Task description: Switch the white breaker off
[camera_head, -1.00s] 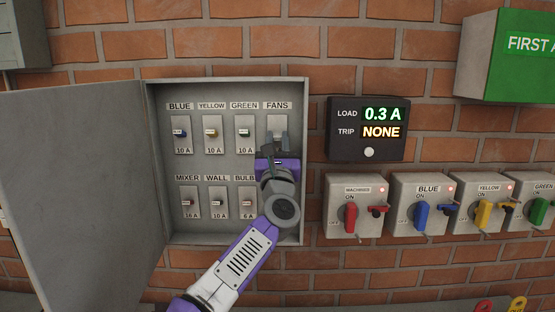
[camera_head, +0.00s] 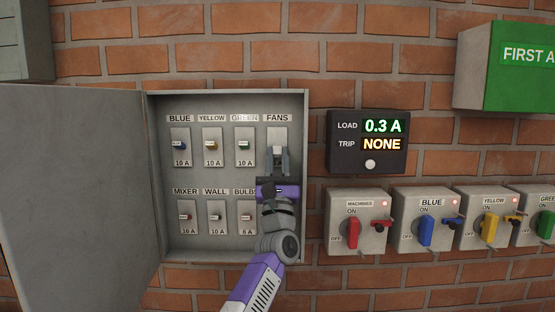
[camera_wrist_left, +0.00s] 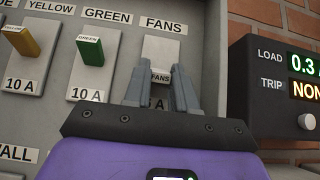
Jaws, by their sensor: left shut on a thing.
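The white breaker (camera_head: 277,133) is on the plate under the FANS label, at the top right of the open breaker box (camera_head: 303,215). In the left wrist view its plate (camera_wrist_left: 162,50) shows, with the lever end marked FANS (camera_wrist_left: 160,77) between the fingers. My left gripper (camera_head: 278,152) is shut on this lever, one finger at each side. It comes in from below. The fingers hide most of the lever and part of the rating label, so I cannot tell clearly which way the lever is set. My right gripper is not in view.
Neighbouring breakers include the green one (camera_head: 244,144) just left and the bulbs one (camera_head: 247,216) below. The box door (camera_head: 75,200) is swung open to the left. A display (camera_head: 368,142) reads LOAD 0.3 A, TRIP NONE. Rotary switches, such as the machines one (camera_head: 352,233), line the right.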

